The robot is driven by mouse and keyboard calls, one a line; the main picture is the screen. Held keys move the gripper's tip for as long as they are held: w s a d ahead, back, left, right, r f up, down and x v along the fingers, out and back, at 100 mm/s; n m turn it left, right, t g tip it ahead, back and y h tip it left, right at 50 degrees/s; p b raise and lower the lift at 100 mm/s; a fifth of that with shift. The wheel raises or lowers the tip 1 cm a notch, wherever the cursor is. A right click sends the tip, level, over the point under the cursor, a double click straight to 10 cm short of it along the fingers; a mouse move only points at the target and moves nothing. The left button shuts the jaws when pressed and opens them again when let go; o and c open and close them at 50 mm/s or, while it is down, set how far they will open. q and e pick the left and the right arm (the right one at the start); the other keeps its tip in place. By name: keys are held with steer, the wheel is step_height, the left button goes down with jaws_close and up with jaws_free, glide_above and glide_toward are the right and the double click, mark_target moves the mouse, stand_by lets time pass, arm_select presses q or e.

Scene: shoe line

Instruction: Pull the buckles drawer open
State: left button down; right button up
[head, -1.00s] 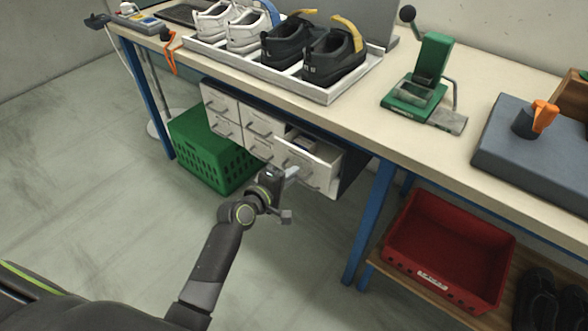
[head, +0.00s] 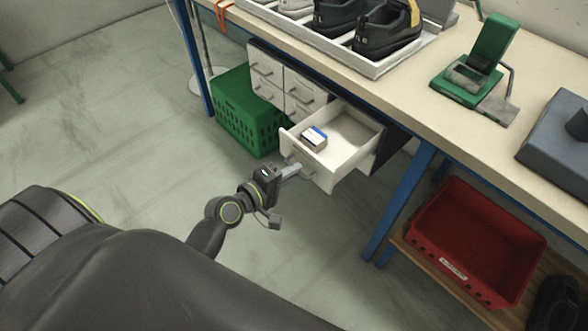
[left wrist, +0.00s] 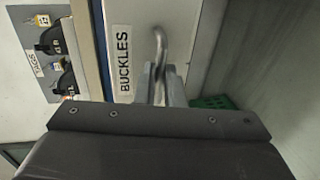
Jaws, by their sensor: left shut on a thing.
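The buckles drawer (head: 349,166) is a white drawer in the cabinet under the bench, and it stands well pulled out. A small blue and white box (head: 314,138) lies inside it near the front. In the left wrist view its front (left wrist: 122,25) bears the label BUCKLES, and its grey bar handle (left wrist: 160,48) runs between my fingers. My left gripper (head: 292,170) is shut on this handle at the drawer front; it also shows in the left wrist view (left wrist: 161,85). The fingers partly hide the handle. My right gripper is not in view.
Closed white drawers (head: 267,70) sit left of the open one. A green crate (head: 236,125) stands on the floor beside the cabinet. A red bin (head: 425,250) is on a low shelf at right. Shoes in a white tray (head: 376,68) and a green press (head: 475,80) are on the bench.

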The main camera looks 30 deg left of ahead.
arm_select(q)
steer(key=c, duration=1.5)
jaws_free()
